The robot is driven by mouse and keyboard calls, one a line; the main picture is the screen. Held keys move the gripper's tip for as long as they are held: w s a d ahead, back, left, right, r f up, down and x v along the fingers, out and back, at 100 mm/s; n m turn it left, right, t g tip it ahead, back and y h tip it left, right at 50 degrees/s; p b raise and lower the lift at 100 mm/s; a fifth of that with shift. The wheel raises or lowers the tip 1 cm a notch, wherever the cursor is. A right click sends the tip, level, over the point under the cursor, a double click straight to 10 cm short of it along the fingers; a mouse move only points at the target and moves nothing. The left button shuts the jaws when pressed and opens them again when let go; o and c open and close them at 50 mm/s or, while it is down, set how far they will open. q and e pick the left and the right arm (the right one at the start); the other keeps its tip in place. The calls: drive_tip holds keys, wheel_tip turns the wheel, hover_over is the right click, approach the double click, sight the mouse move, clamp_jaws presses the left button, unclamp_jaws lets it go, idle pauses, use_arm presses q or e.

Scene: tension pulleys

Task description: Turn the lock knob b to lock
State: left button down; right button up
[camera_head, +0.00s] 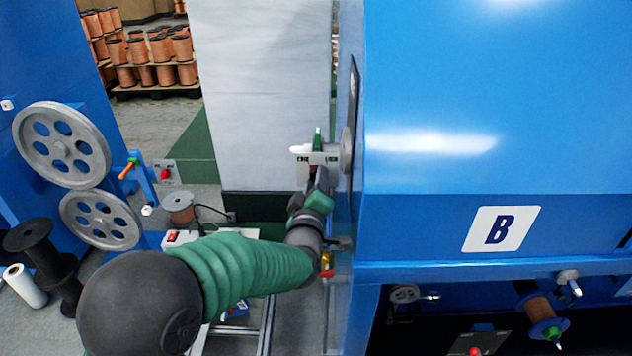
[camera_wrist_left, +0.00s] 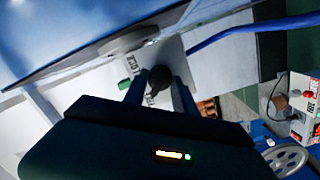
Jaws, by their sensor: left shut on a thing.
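My left arm comes in from the lower left in the head view and reaches up to the left side of the blue machine marked B (camera_head: 500,229). My left gripper (camera_head: 320,160) is at a small plate and a grey round part (camera_head: 346,150) on that side. In the left wrist view, the gripper (camera_wrist_left: 158,88) is shut on a dark knob (camera_wrist_left: 159,77), with one finger on each side of it. The knob sits on a pale label plate (camera_wrist_left: 173,57) with partly hidden lettering and a green mark. The knob is hidden in the head view. My right gripper is not in view.
The blue machine fills the right side. Grey spoked pulleys (camera_head: 62,146) stand at the left on a blue frame. A small copper spool (camera_head: 179,207) stands below, and pallets of copper spools (camera_head: 150,62) are at the back. A blue bar (camera_wrist_left: 235,33) passes near the plate.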

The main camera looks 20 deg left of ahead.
use_arm(q)
drive_tip(key=shift+m, duration=0.4)
drive_tip(key=shift+d+r+m+g+y+p, duration=0.1)
drive_tip(key=shift+m+g+y+p, duration=0.15)
drive_tip(key=shift+m+p, duration=2.2)
drive_tip(key=shift+d+r+m+g+y+p, duration=0.1)
drive_tip(key=shift+m+g+y+p, duration=0.15)
drive_tip(key=shift+m+p, duration=2.25)
drive_tip(key=shift+d+r+m+g+y+p, duration=0.1)
drive_tip(key=shift+m+g+y+p, duration=0.15)
drive_tip(key=shift+m+p, duration=2.2)
drive_tip(key=shift+m+b, duration=0.55)
drive_tip(key=shift+m, duration=0.15)
drive_tip(key=c, duration=1)
unclamp_jaws()
drive_tip(key=shift+w+f, duration=0.1)
drive_tip(key=shift+f, duration=0.05)
